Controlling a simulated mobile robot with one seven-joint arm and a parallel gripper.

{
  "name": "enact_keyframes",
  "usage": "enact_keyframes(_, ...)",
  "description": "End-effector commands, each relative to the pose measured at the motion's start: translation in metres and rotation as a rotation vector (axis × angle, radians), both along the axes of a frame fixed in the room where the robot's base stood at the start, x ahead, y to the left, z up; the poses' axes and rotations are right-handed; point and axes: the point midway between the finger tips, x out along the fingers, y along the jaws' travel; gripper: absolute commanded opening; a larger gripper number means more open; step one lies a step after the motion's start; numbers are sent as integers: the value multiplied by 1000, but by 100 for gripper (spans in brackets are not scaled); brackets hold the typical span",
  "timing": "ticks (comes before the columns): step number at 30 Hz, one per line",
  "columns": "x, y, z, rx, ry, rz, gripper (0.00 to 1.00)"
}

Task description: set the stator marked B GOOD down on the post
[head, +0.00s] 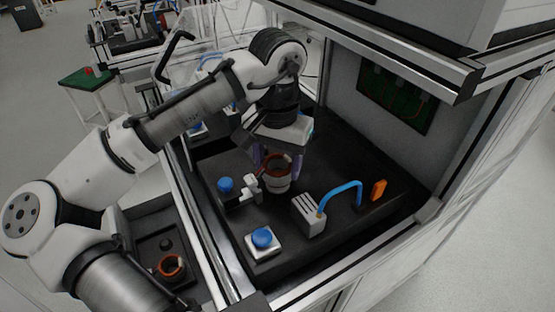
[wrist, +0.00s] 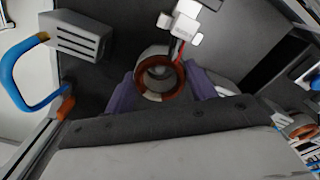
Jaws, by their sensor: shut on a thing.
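A stator (head: 277,183) with a pale grey body and a copper-brown ring is on or just above the dark bench inside the test cell. In the wrist view the stator (wrist: 173,92) shows its ring from above, between two purple fingers. My gripper (head: 277,168) is shut on it, one finger on each side; the gripper (wrist: 161,90) also shows in the wrist view. No marking on the stator is readable. The post is not clearly visible; something grey shows inside the ring, but I cannot tell whether it is the post or how the stator sits on it.
A white clamp-like block with a blue knob (head: 225,184) stands close left of the stator. A blue button on a white box (head: 262,239) is in front. A grey finned block (head: 309,215) with a blue hose stands right. Another stator (head: 172,267) sits in a dark tray at lower left.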

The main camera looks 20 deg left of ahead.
Motion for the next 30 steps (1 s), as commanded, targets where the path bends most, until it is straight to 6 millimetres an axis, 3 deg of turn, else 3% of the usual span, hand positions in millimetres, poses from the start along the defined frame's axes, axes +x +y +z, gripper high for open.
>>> enact_keyframes(19,0,0,-10,1,-1,0,17)
enact_keyframes(20,0,0,-10,0,-1,0,57)
enact_keyframes(25,0,0,-10,0,0,0,79)
enact_keyframes(30,0,0,-10,0,0,0,81)
